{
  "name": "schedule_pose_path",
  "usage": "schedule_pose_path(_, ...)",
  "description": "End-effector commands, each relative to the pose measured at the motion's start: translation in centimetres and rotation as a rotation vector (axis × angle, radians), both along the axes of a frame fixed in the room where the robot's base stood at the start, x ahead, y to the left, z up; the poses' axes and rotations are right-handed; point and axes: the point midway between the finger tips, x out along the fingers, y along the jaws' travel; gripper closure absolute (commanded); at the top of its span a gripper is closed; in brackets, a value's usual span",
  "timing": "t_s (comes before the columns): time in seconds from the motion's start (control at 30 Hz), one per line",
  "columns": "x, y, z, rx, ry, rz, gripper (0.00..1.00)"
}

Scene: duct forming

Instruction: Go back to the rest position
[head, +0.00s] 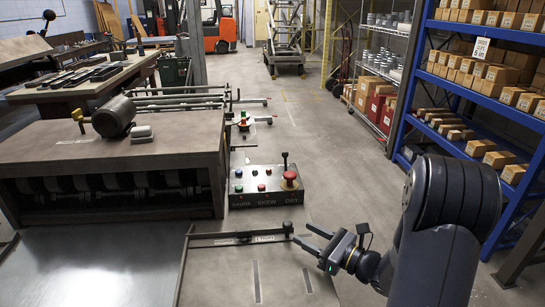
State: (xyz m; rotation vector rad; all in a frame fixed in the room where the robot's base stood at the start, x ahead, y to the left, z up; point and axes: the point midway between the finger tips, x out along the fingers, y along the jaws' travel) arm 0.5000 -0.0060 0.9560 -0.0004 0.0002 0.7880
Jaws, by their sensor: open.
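My gripper (312,240) is at the lower middle of the head view, at the end of my dark arm, which comes in from the right. Its two fingers point left and stand apart, with nothing between them. The fingertips are close to the right end of a dark bar (240,236) on the metal table; I cannot tell whether they touch it. A control box (266,199) with coloured buttons, a red knob and a lever stands just beyond the gripper.
A large forming machine (110,165) fills the left side. A blue shelf rack (440,120) with cardboard boxes stands on the right. A workbench (85,85) with tools is at the back left. The grey floor (335,150) between machine and rack is clear. An orange forklift (218,30) stands far back.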

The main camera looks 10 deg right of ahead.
Motion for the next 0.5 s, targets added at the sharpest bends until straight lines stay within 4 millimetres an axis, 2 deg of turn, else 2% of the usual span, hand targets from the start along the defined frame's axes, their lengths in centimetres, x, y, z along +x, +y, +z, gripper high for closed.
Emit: schedule_pose_path(0.5,6.2,6.2,0.2,0.000,0.000,0.002,0.55)
